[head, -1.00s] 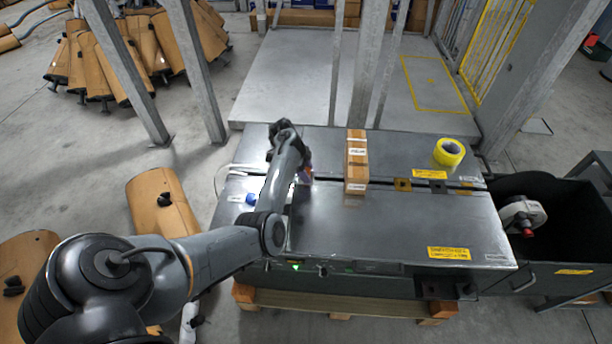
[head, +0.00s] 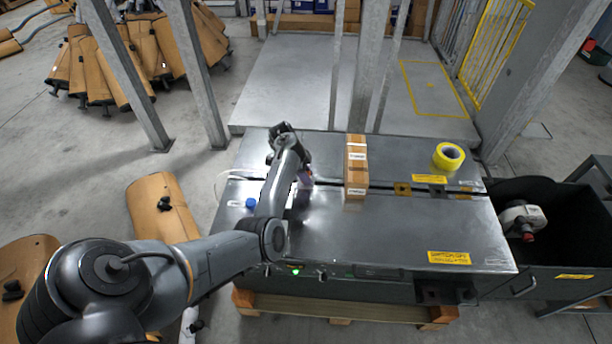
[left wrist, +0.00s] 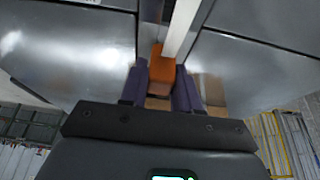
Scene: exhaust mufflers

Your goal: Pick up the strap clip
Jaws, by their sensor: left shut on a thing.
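The strap clip (left wrist: 161,68) is a small orange block in the left wrist view, between the two purple fingers of my left gripper (left wrist: 160,88). The gripper is shut on it. A pale strap (left wrist: 183,25) runs up and away from beside the clip. In the head view my left gripper (head: 305,178) is low over the grey metal cabinet (head: 400,225), near the seam across its top. The clip is too small and hidden to make out there. Whether it is clear of the surface I cannot tell. My right gripper is not in view.
A tall cardboard box (head: 356,165) stands just right of the gripper. A yellow tape roll (head: 448,156) and a blue cap (head: 251,203) are on the cabinet. A black bin (head: 555,215) holding a white device stands at right. The cabinet's front right top is clear.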

